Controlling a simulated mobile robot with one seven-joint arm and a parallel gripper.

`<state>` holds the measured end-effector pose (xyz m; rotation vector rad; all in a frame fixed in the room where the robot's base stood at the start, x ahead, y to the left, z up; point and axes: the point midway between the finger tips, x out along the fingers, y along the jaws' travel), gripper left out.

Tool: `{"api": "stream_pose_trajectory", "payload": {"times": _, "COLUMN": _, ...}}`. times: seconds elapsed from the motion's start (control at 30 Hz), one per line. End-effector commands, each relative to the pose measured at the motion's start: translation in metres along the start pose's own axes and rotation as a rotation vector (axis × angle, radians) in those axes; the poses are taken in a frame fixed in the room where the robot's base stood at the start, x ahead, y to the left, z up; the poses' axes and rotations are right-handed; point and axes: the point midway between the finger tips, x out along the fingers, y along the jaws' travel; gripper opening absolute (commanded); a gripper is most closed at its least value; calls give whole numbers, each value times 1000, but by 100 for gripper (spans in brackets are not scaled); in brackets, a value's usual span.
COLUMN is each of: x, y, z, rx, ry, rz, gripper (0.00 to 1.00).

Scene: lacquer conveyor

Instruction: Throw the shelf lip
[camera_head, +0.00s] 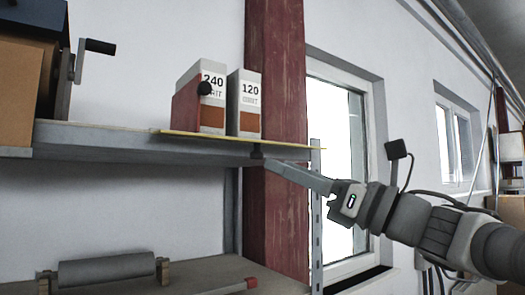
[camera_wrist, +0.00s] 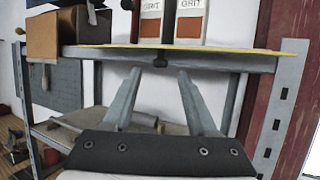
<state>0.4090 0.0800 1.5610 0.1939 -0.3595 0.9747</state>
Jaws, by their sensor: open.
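The shelf lip is the grey front edge (camera_head: 205,147) of the upper shelf, with a thin yellow strip (camera_head: 290,144) along its top. In the wrist view, the grey edge (camera_wrist: 225,61) runs across above my fingers, under the yellow strip (camera_wrist: 245,50). In the head view my gripper (camera_head: 265,163) reaches in from the right; contact is unclear.
A red post (camera_head: 277,80) rises behind the shelf. A grey roller (camera_head: 106,269) lies on the lower shelf.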

Motion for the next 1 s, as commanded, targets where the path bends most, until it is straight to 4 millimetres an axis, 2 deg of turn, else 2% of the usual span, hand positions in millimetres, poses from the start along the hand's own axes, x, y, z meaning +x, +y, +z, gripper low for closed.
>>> {"api": "stream_pose_trajectory", "payload": {"times": 0.03, "x": 13, "y": 1, "z": 1, "rx": 1, "ry": 2, "rz": 4, "gripper": 59}}
{"api": "stream_pose_trajectory", "payload": {"times": 0.1, "x": 25, "y": 0, "z": 1, "rx": 0, "ry": 2, "rz": 3, "gripper": 59}}
{"api": "stream_pose_trajectory", "payload": {"times": 0.3, "x": 48, "y": 0, "z": 0, "rx": 1, "ry": 1, "rz": 1, "gripper": 59}}
{"api": "stream_pose_trajectory", "payload": {"times": 0.7, "x": 53, "y": 0, "z": 0, "rx": 0, "ry": 0, "rz": -1, "gripper": 57}}
{"api": "stream_pose_trajectory", "payload": {"times": 1.0, "x": 53, "y": 0, "z": 0, "rx": 0, "ry": 0, "rz": -1, "gripper": 3}}
